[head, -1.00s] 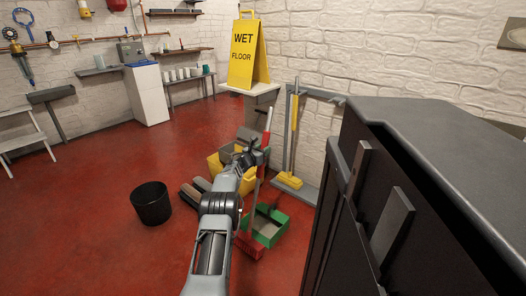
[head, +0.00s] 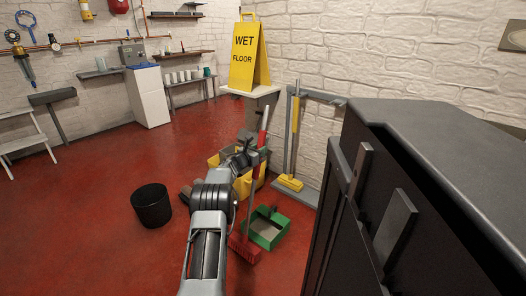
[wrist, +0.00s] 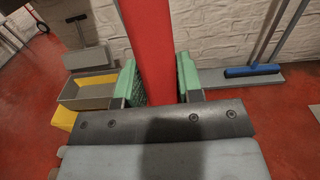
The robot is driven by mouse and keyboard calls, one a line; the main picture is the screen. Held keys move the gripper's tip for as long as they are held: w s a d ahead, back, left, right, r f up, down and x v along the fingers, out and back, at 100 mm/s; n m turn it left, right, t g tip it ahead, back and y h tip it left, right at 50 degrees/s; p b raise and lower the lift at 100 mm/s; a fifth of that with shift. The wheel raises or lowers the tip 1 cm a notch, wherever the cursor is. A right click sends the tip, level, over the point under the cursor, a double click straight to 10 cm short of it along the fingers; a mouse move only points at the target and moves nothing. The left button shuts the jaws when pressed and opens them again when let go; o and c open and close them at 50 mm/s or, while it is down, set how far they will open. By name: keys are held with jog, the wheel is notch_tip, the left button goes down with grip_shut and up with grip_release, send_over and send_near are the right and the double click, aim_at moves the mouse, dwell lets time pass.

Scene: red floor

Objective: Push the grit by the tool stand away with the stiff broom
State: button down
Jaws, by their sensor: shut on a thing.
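My gripper (head: 252,158) is shut on the red handle of a broom (head: 243,248). In the wrist view the red handle (wrist: 148,50) runs between the green finger pads of my gripper (wrist: 160,85). The broom stands nearly upright, with its red head low at the floor beside a green tray (head: 284,229). The tool stand (head: 309,196) is at the wall, with a yellow broom (head: 290,182) in it. The wrist view shows a blue tool head (wrist: 252,71) on a grey base there. I cannot make out loose grit on the floor.
A black bin (head: 151,207) stands on the floor to the left. A yellow bucket (head: 214,161) is behind my gripper. A wet floor sign (head: 246,58) stands on a small shelf. A dark cabinet (head: 400,190) blocks the right side. Open red floor lies at the left.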

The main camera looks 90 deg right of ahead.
jog(key=b+v, duration=0.2)
jog(key=v, duration=0.7)
notch_tip(320, 180, up, 9)
jog(key=p, duration=0.5)
dwell(0.4)
